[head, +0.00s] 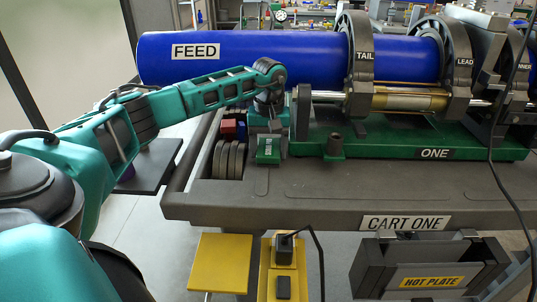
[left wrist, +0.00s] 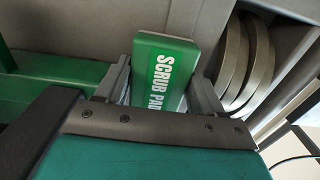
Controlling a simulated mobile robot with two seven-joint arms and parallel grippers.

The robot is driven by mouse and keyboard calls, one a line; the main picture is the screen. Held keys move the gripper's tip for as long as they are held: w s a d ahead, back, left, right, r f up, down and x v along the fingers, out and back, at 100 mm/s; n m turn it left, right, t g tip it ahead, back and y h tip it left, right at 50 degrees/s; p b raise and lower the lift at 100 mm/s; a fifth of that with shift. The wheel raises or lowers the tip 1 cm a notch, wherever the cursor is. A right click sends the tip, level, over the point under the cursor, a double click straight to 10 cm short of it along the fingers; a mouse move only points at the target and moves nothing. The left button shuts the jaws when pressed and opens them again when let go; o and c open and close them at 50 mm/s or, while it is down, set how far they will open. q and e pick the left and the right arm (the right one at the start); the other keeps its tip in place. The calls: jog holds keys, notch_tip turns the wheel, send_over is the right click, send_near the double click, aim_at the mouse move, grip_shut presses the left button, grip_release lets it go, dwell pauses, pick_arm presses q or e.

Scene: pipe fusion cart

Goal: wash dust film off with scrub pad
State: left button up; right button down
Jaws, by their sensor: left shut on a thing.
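The scrub pad (head: 268,151) is a small green block with white lettering, at the left end of the cart's top. In the left wrist view the scrub pad (left wrist: 162,72) is between the two grey fingers of my left gripper (left wrist: 160,85). The gripper is shut on it. In the head view my left gripper (head: 268,110) points down just above the pad, and its fingers are hard to make out. The blue pipe marked FEED (head: 270,58) lies across the machine behind the gripper. I cannot make out a dust film on it. My right gripper is not in view.
Grey discs (head: 228,160) stand beside the pad. To the right is the green machine base (head: 400,147) with the TAIL (head: 359,75) and LEAD (head: 457,70) clamps. The hot plate (head: 430,270) hangs below the cart edge (head: 300,212). A black cable hangs at the right.

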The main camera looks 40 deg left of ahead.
aim_at(269, 139)
pick_arm(q)
jog(key=shift+w+a+f+b, duration=0.1)
jog(key=shift+w+a+b, duration=0.5)
jog(key=shift+w+a, duration=0.8)
jog(key=shift+w+d, duration=0.1)
jog(key=shift+r+p, duration=0.55)
notch_tip(269, 139, up, 5)
jog(key=p, duration=0.4)
notch_tip(269, 139, up, 3)
jog(key=p, duration=0.3)
